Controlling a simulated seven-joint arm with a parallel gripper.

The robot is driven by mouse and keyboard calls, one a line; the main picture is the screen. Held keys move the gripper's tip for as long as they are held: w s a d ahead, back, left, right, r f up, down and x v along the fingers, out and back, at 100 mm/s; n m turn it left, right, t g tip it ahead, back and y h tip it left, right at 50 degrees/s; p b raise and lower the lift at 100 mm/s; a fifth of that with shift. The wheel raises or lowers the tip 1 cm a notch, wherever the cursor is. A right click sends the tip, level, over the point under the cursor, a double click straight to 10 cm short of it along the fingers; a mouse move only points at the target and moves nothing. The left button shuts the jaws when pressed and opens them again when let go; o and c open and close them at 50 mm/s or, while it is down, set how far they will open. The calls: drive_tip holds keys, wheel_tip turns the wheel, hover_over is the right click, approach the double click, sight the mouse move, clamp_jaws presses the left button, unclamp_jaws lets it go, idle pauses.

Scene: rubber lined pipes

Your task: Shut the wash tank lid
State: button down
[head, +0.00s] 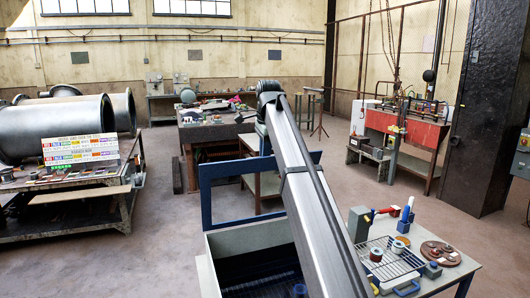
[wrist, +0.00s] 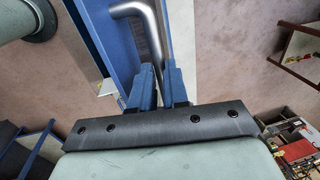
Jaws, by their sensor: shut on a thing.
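In the wrist view a bent grey metal handle (wrist: 152,32) runs beside a blue bar of the lid (wrist: 97,38). My gripper (wrist: 160,80) is shut on this handle, with the bar between its two dark blue fingers. In the head view my arm hides the gripper, the handle and part of the lid.
A work table (head: 445,276) right of the tank holds a wire rack, spools, a blue bottle (head: 404,222) and a round brown plate (head: 440,254). Dark mesh and a small blue item lie inside the tank. Large pipes (head: 55,128) lie at left.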

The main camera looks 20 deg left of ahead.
drive_tip(key=s+d+f+t+y, duration=0.4)
drive_tip(key=s+d+f, duration=0.4)
drive_tip(key=s+d, duration=0.3)
drive_tip(key=s+d+f, duration=0.2)
drive_tip(key=f, duration=0.3)
drive_tip(key=s+d+f, duration=0.2)
drive_tip(key=f, duration=0.4)
drive_tip(key=s+d+f, duration=0.2)
drive_tip(key=f, duration=0.3)
drive_tip(key=shift+s+d+f, duration=0.25)
drive_tip(key=shift+d+f, duration=0.05)
drive_tip(key=c, duration=1.9)
unclamp_jaws()
drive_tip(key=shift+r, duration=0.1)
drive_tip(key=o, duration=0.8)
drive_tip(key=shift+w+a, duration=0.1)
drive_tip(key=v, duration=1.4)
drive_tip(key=shift+s+f, duration=0.25)
drive_tip(key=shift+f, duration=0.05)
